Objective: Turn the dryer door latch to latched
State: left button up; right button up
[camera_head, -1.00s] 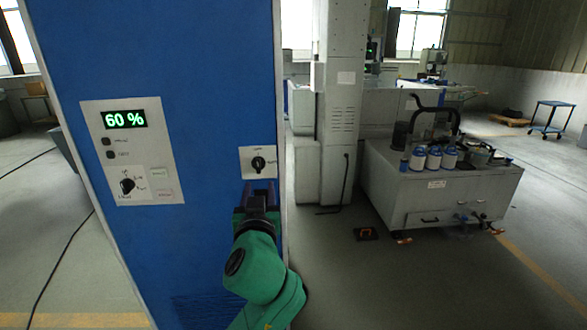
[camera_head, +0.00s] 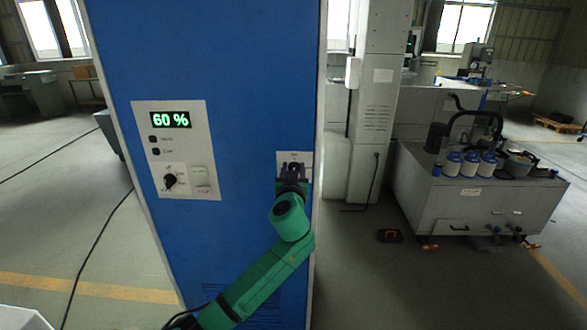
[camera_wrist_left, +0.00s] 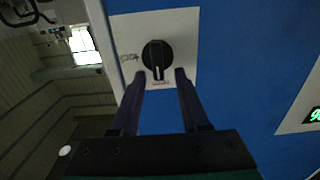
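The latch is a round black knob with a white pointer mark on a pale plate, near the right edge of a blue cabinet (camera_head: 240,60). In the left wrist view the knob (camera_wrist_left: 157,54) has its mark towards the label at the plate's lower edge; another label sits left of it. Both labels are too small to read. My left gripper (camera_head: 292,174) is at the plate and covers much of it in the head view. In the wrist view its fingers (camera_wrist_left: 161,78) are apart, tips near the knob's lower part; contact cannot be told. My right gripper is out of view.
A control panel (camera_head: 175,150) with a green 60 % display and a selector knob is left of the latch. A grey wheeled cart (camera_head: 475,195) with bottles stands right. A grey machine column (camera_head: 375,110) stands behind.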

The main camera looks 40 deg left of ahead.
pick_arm(q)
jog(key=shift+d, duration=0.1)
grip_shut()
jog(key=m, duration=0.4)
jog(key=shift+w+d+f, duration=0.1)
jog(key=shift+w+d, duration=0.1)
jog(key=shift+d, duration=0.05)
jog(key=m, duration=0.3)
jog(key=shift+w+d+f+m, duration=0.1)
jog(key=shift+w+d+m, duration=0.05)
jog(key=shift+d+m, duration=0.15)
jog(key=shift+w+d+f+m+p, duration=0.1)
jog(key=shift+f+m+p, duration=0.15)
jog(key=shift+m, duration=1.45)
jog(key=shift+w+d+f+m+p, duration=0.1)
jog(key=shift+f+m+p, duration=0.2)
jog(key=shift+m, duration=1.4)
jog(key=shift+w+d+f+m+p, duration=0.1)
jog(key=shift+f+m+p, duration=0.15)
jog(key=shift+m, duration=1.45)
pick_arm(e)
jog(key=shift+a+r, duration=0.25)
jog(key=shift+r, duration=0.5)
pick_arm(q)
jog(key=shift+f, duration=0.1)
